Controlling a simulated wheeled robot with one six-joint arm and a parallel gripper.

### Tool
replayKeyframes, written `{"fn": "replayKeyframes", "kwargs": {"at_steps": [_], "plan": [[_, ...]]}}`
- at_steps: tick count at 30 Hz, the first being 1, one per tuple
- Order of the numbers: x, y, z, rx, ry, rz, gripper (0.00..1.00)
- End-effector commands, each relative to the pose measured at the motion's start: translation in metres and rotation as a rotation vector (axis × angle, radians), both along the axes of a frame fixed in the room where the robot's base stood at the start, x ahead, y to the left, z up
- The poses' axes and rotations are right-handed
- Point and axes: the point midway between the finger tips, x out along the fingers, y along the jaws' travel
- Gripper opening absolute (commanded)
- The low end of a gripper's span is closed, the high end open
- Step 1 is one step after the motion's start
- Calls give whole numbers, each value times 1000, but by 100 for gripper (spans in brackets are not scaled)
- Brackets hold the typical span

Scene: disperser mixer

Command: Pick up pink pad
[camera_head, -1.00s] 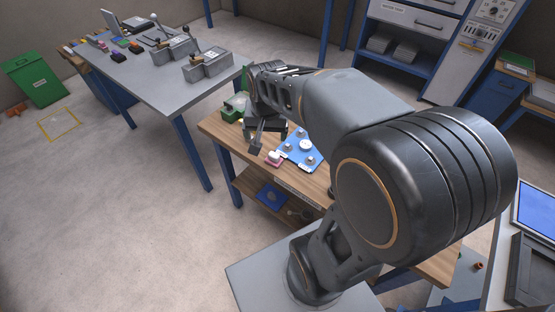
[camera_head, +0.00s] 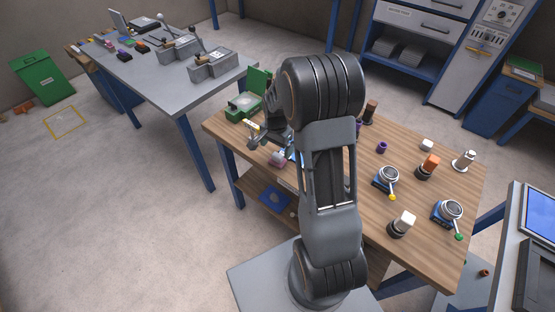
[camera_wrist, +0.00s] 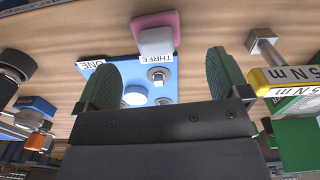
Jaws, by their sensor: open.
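The pink pad (camera_wrist: 154,20) lies on the wooden table at the top middle of the wrist view, with a whitish block (camera_wrist: 157,42) on or against it. It also shows small in the head view (camera_head: 277,159), partly hidden by my arm. My gripper (camera_wrist: 165,68) is open, its two green-padded fingers apart and nothing between them. The pad is beyond the fingertips, apart from them. In the head view my gripper (camera_head: 262,140) is near the table's left end, close to the pad.
A blue board (camera_wrist: 112,78) with labels "ONE" and "THREE" and metal knobs lies beside the pad. A yellow "5 N m" block (camera_wrist: 285,78) and a green case (camera_head: 243,106) are close by. Several mixers and blocks stand on the table's right half.

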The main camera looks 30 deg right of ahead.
Motion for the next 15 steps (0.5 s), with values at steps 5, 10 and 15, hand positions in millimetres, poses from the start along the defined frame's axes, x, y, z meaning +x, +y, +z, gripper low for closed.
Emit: {"fn": "replayKeyframes", "kwargs": {"at_steps": [5, 10, 15], "plan": [[-1, 0, -8, 0, 2, 1, 94], [-4, -2, -28, 1, 4, 1, 94], [-4, -2, -49, 1, 3, 1, 94]]}}
